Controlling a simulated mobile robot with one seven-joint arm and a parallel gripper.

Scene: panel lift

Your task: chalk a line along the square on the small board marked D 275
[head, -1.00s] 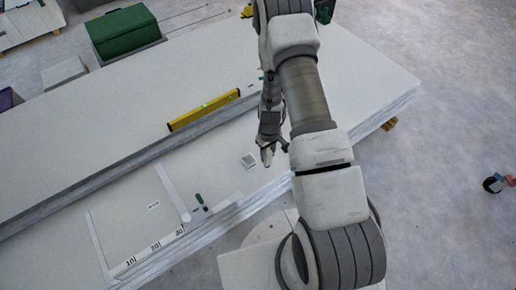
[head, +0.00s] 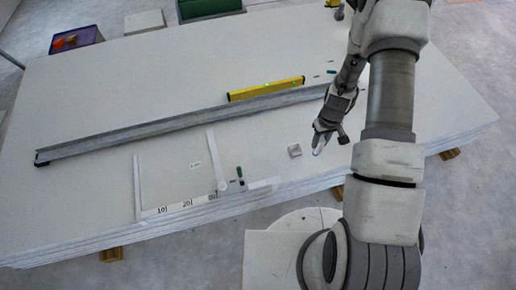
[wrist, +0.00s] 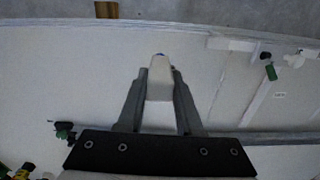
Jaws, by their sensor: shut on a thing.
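My gripper (head: 318,150) is shut on a pale, blue-tipped piece that looks like chalk (wrist: 160,80). It is over the right part of the big white panel, near its front edge, clear of the small board. The small board (head: 172,178) lies on the panel to the left, with a printed label (head: 196,165) too small to read. A white square (head: 215,160) lies along its right side. A strip numbered 10, 20, 30 (head: 172,207) runs along its front. In the wrist view, the small board (wrist: 277,82) is at the right.
A green-handled tool (head: 240,174) lies right of the square. A metal rail (head: 160,132) and yellow level (head: 265,88) lie behind the board. Purple (head: 75,38) and green (head: 208,8) boxes stand at the back.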

